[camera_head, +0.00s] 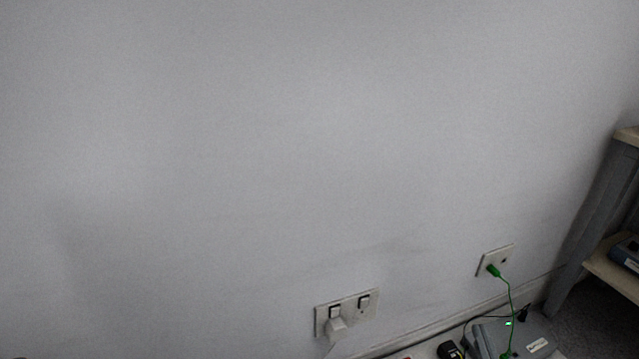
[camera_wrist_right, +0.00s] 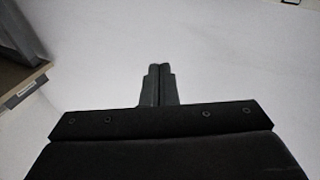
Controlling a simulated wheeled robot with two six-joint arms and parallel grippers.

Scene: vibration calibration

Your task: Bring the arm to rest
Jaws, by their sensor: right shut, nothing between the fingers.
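My right gripper (camera_wrist_right: 158,72) shows in the right wrist view, at the middle. Its two dark fingers are together with nothing between them, and they stand out against a pale wall. The dark wrist body fills the bottom of that view. Neither arm nor gripper shows in the head view. My left gripper is in neither view.
A pale wall (camera_head: 250,150) fills most of the head view. A double socket (camera_head: 347,311) with a white plug and a wall outlet (camera_head: 496,261) with a green cable sit low on it. A grey device (camera_head: 515,338) lies below. A shelf unit (camera_head: 592,215) stands at right.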

